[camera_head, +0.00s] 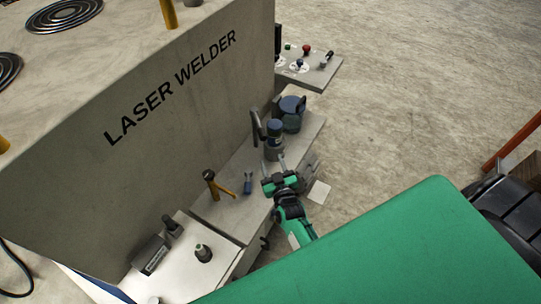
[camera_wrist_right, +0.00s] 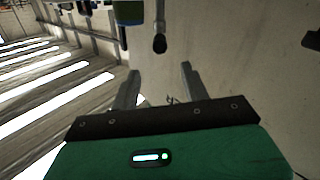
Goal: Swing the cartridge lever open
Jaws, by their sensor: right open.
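My right gripper (camera_head: 274,166) reaches over the bench beside the laser welder. Its two fingers are apart with nothing between them, as the right wrist view (camera_wrist_right: 160,72) also shows. My left gripper is out of view.
The big laser welder housing (camera_head: 170,110) rises on the left. A dark blue round part (camera_head: 292,108) stands behind the cylinder. A yellow-handled lever (camera_head: 220,187) and a small blue part (camera_head: 248,182) stand left of my gripper. A control panel (camera_head: 310,70) sits at the back.

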